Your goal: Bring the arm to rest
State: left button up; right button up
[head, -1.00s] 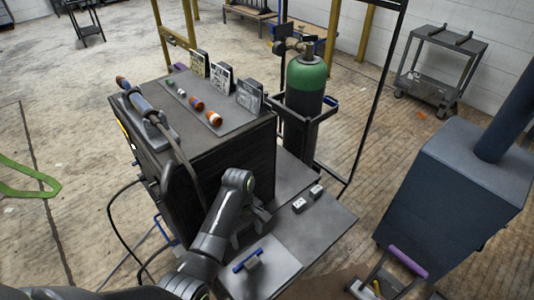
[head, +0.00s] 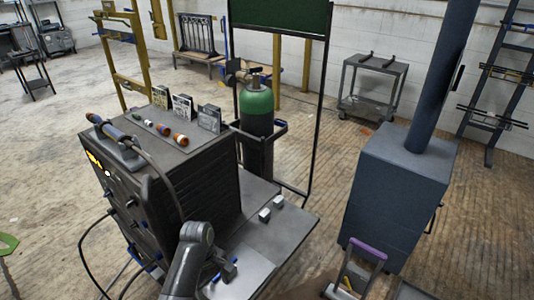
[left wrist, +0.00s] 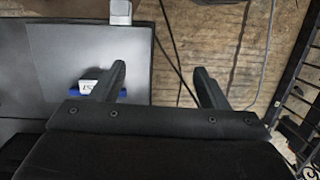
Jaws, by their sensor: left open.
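My left arm (head: 190,262) comes in from the bottom of the head view, in front of the dark cabinet (head: 205,185). In the left wrist view my left gripper (left wrist: 160,74) is open, with its two dark fingers spread apart and nothing between them. Its left finger is over the edge of the grey shelf (left wrist: 60,55), close to a small white-topped item with a blue bar (left wrist: 88,87). My right gripper is in neither view.
A welding torch (head: 118,140) and several small parts lie on the cabinet. A green-topped gas cylinder (head: 257,105) stands behind it. Small blocks (head: 271,208) sit on the side shelf. A blue box-shaped unit (head: 395,195) stands at right.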

pick_arm(q)
jog(key=s+a+f+m, duration=0.1)
jog(key=s+a+f, duration=0.2)
jog(key=s+f, duration=0.35)
jog(key=s+a+f+m+t+y, duration=0.1)
jog(key=s+a+f+m, duration=0.2)
jog(key=f, duration=0.7)
jog(key=s+a+f, duration=0.3)
jog(key=s+f, duration=0.4)
jog(key=f, duration=0.1)
jog(key=s+a+f+m, duration=0.2)
jog(key=s, duration=0.6)
jog(key=s+a+f+m+t, duration=0.1)
jog(key=s+a+f+m, duration=0.1)
jog(key=s, duration=0.6)
jog(key=s+a+f+m+t+y, duration=0.1)
jog(key=s+a+f+m, duration=0.1)
jog(key=s+f, duration=0.2)
jog(key=s, duration=0.3)
jog(key=shift+s+a, duration=0.35)
jog(key=shift+s, duration=0.05)
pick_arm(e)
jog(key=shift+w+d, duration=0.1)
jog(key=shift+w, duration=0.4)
